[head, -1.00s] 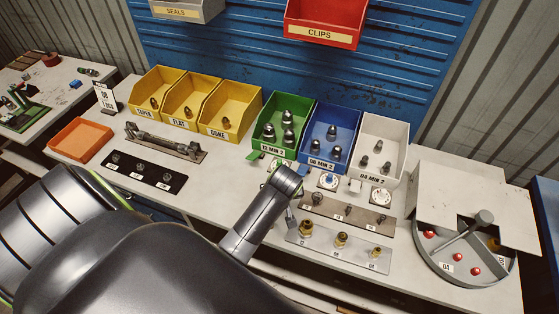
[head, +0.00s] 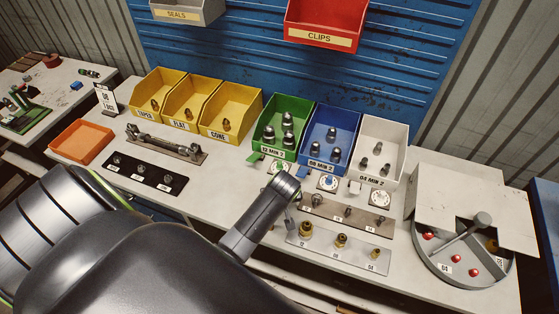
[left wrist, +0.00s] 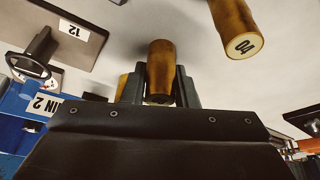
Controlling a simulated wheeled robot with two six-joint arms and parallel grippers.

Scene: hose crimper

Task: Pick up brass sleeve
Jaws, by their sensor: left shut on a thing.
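In the left wrist view my left gripper (left wrist: 160,92) is shut on a brass sleeve (left wrist: 160,66), a plain brown-gold cylinder held between its two dark fingers. A second brass cylinder (left wrist: 237,27), marked 04 on its end, is to the right of the held one and apart from it. Part of another brass piece shows behind the left finger. In the head view my left arm reaches over the bench; its wrist hides the gripper and the held sleeve. My right gripper is not in view.
A silver plate (head: 292,239) with brass fittings lies in front of the green (head: 262,135), blue (head: 316,150) and white (head: 397,150) bins. Yellow bins (head: 234,112) stand left of these. A round drum (head: 428,262) is at the right.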

